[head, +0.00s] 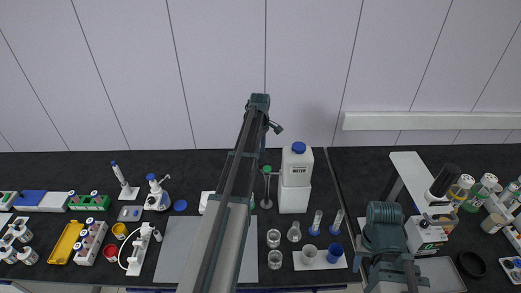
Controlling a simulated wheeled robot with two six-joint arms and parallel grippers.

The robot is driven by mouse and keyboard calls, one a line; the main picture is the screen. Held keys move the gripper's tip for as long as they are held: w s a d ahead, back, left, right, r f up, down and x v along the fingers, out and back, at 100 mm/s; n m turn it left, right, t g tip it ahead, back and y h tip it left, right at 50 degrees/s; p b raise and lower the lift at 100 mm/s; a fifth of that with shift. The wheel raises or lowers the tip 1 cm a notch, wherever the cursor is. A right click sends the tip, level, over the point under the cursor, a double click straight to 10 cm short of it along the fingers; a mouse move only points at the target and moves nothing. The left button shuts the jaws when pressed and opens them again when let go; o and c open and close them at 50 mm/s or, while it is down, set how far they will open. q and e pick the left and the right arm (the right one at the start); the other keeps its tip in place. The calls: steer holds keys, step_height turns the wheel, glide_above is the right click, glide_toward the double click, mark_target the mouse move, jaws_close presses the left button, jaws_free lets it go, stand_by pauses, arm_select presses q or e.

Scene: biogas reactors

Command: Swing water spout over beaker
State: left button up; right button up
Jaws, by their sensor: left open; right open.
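A white water container (296,178) with a blue cap stands upright at the back, right of my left arm. A thin grey piece with a green top (267,186) stands just left of it; it looks like the water spout, but is too small to be sure. Clear glass beakers (273,238) stand in front of the container, near the front edge. My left gripper (276,127) is open and empty, raised high and apart from the container and spout. My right gripper (398,268) is low at the right, open; its fingers are hard to make out.
My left arm crosses the middle over a grey mat (178,245). A white stand (408,172) and several bottles crowd the right. Racks and a yellow tray (66,243) fill the left.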

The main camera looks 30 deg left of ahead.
mark_target(259, 165)
arm_select(q)
step_height(259, 165, down, 8)
steer(key=b, duration=0.7)
steer(key=shift+s, duration=0.3)
steer(key=shift+s+a, duration=0.25)
steer(key=shift+s, duration=0.75)
